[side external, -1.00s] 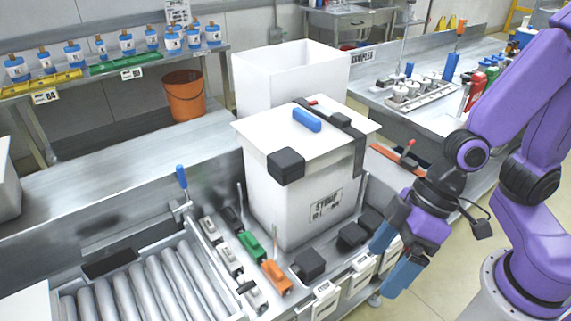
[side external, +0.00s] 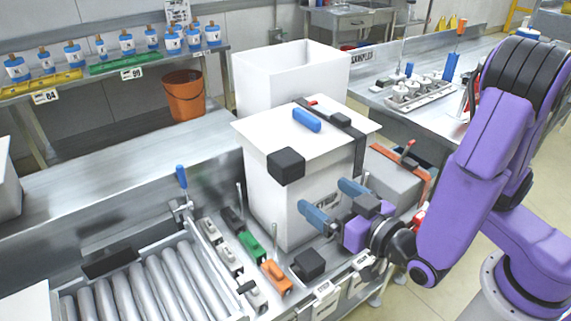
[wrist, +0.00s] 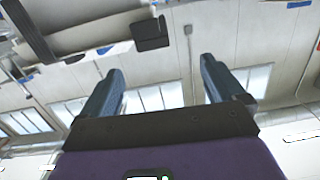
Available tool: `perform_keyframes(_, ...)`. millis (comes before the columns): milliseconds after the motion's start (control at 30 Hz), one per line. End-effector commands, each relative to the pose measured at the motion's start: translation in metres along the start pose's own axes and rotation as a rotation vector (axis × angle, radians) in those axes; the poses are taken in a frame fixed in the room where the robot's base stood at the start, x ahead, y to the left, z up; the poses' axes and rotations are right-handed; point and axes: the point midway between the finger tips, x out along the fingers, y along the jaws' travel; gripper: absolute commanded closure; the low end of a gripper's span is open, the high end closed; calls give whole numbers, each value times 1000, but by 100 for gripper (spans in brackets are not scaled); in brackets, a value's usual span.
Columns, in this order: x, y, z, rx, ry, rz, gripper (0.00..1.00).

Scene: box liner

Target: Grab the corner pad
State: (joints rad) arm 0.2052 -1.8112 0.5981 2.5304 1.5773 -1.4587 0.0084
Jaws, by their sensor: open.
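A black corner pad (side external: 286,166) sits on the near top corner of the white box (side external: 290,205). Another black pad (side external: 308,264) lies on the bench in front of the box. My gripper (side external: 333,202) is open, its two blue fingers pointing at the box's right-front side, below lid height. I see nothing between the fingers. Whether the fingertips touch the box cannot be told. In the wrist view my gripper (wrist: 160,68) is also open and empty; a dark block (wrist: 150,33) shows beyond the fingers, and I cannot tell which pad it is.
A blue block (side external: 307,120) and a black strap lie on the box lid. Green and orange clamps (side external: 276,277) stand left of the pad on the bench. A roller conveyor (side external: 150,285) is at left. A grey box (side external: 395,185) stands behind my gripper.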

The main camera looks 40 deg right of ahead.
Motion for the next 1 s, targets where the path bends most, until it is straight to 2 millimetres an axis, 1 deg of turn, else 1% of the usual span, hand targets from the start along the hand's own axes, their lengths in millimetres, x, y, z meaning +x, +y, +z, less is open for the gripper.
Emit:
perform_keyframes(133,0,5,-7,-20,61,30,4)
perform_keyframes(233,10,6,-8,-20,65,37,4)
perform_keyframes(367,31,8,-10,-18,64,39,4)
perform_keyframes(733,98,10,-14,-17,64,36,4)
perform_keyframes(900,116,10,-15,-19,63,33,4)
perform_keyframes(1000,120,9,-15,-19,63,30,4)
